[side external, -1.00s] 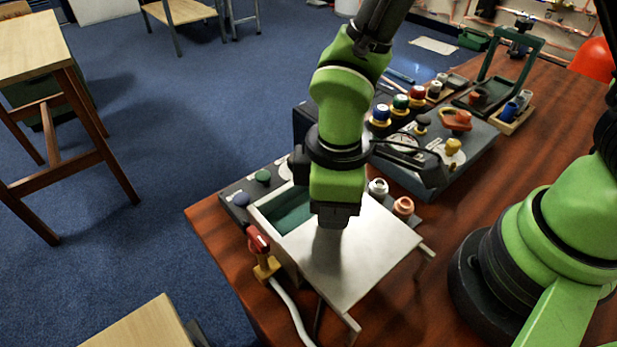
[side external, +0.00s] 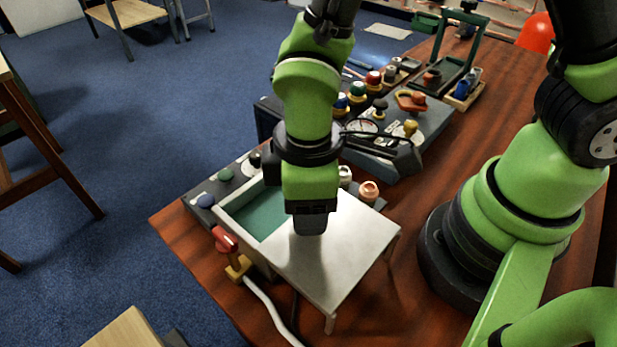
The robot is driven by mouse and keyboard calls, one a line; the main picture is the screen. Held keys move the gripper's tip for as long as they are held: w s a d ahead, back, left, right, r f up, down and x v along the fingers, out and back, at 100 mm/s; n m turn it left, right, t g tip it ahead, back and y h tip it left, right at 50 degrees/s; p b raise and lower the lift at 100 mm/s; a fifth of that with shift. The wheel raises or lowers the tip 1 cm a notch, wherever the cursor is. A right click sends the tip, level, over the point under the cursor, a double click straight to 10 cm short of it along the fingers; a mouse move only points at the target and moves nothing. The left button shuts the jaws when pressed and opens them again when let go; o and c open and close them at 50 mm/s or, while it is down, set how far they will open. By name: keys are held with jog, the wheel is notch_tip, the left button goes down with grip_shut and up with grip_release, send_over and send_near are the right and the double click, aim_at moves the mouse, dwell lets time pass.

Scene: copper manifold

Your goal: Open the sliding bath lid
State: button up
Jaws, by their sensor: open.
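The sliding bath lid (side external: 335,270) is a pale metal plate on rails at the front of the table. It lies flat and drawn to the right, with its right edge near the rail ends. The bath (side external: 262,216) shows as a teal interior in a pale-rimmed box, uncovered on its left side. My gripper (side external: 309,226) points down at the lid's inner edge, by the opening. Its jaws are open; the fingertips blend with the lid, so I cannot tell whether they touch it. The lid's far edge is partly hidden behind my gripper.
A red-handled valve (side external: 228,246) with a white hose stands at the bath's front left corner. Coloured knobs (side external: 226,174) line the strip behind. A control box (side external: 385,150) with gauges sits farther back. Bare table (side external: 410,295) lies right of the lid.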

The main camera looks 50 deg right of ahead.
notch_tip(320, 180, up, 10)
jog(key=shift+f, duration=0.25)
dwell(0.3)
jog(key=s+d+r+m+t+y, duration=0.1)
jog(key=s+d+r+m+t, duration=0.2)
jog(key=d+r+m, duration=0.2)
jog(key=s+d+r+m+t+y, duration=0.1)
jog(key=s+d+r+m+t, duration=0.2)
jog(key=d+r+m, duration=0.3)
jog(key=shift+d+r+m+t, duration=0.3)
jog(key=shift+d+m+t, duration=0.3)
jog(key=shift+d+m, duration=0.4)
jog(key=shift+a, duration=0.1)
dwell(0.9)
